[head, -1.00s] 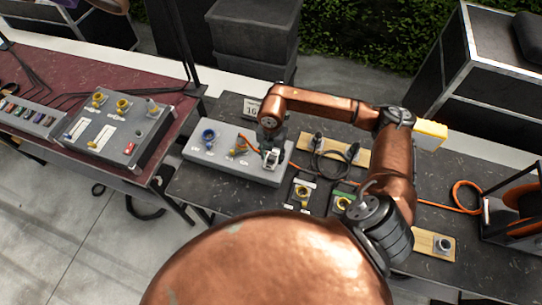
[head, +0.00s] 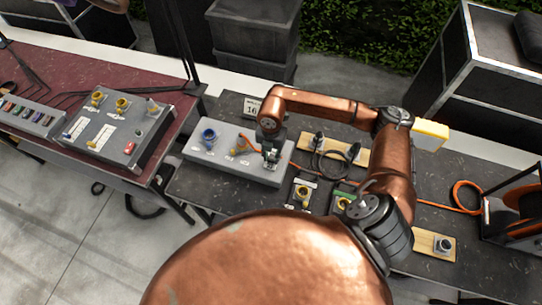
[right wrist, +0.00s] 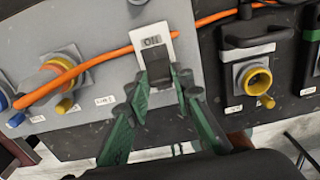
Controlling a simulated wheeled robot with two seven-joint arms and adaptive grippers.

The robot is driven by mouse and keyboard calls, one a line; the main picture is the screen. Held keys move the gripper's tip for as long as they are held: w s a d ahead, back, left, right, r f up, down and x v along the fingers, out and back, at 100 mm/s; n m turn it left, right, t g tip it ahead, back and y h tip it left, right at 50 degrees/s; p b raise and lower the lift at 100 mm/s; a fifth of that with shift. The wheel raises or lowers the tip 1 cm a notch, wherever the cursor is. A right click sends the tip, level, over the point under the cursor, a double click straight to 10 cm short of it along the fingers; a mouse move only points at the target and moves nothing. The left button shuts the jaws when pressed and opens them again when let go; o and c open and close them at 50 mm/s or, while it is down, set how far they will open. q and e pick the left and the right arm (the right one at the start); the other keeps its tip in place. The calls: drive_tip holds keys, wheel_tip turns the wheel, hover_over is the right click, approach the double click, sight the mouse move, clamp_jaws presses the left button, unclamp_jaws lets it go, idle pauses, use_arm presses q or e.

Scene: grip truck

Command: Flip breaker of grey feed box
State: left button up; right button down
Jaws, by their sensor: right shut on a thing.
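The grey feed box (head: 222,165) lies on the dark table in the middle of the head view. Its breaker (right wrist: 157,40) shows in the right wrist view as a white plate marked "ON" with a dark lever below the marking. My right gripper (head: 271,158) is at the right end of the box. In the right wrist view its green fingers (right wrist: 169,82) are shut on the breaker lever, which they partly hide. My left gripper is out of view.
An orange cable (right wrist: 110,62) crosses the box past the breaker from a yellow-grey socket (right wrist: 62,72). A blue socket (head: 208,136) is further left. Beside the box stands a black socket unit (right wrist: 255,70). Another grey panel (head: 118,133) is on the red table.

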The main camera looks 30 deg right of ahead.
sight(274, 153)
drive_tip(key=shift+w+d, duration=0.1)
drive_tip(key=g+y+b, duration=0.1)
drive_tip(key=w+d+g+y+b, duration=0.1)
drive_tip(key=y, duration=0.1)
drive_tip(key=shift+w+d+g, duration=0.1)
drive_tip(key=shift+d+g, duration=0.05)
drive_tip(key=shift+g, duration=0.15)
drive_tip(key=shift+w+d+f+g+y+b, duration=0.15)
drive_tip(key=shift+w+d+g+y+b, duration=0.15)
drive_tip(key=shift+g+y+b, duration=0.4)
drive_tip(key=g+y+b, duration=0.1)
drive_tip(key=d+g+y+b, duration=0.1)
drive_tip(key=shift+w+f+y+b, duration=0.3)
drive_tip(key=shift+w+f+b, duration=0.05)
drive_tip(key=shift+w, duration=0.05)
use_arm(q)
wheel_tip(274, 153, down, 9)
drive_tip(key=b, duration=0.2)
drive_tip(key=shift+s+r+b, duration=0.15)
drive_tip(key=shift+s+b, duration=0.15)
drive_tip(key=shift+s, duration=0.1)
use_arm(e)
drive_tip(key=shift+w+d+g+y, duration=0.2)
drive_tip(key=shift+d+g+y, duration=0.1)
drive_tip(key=shift+g+y, duration=0.5)
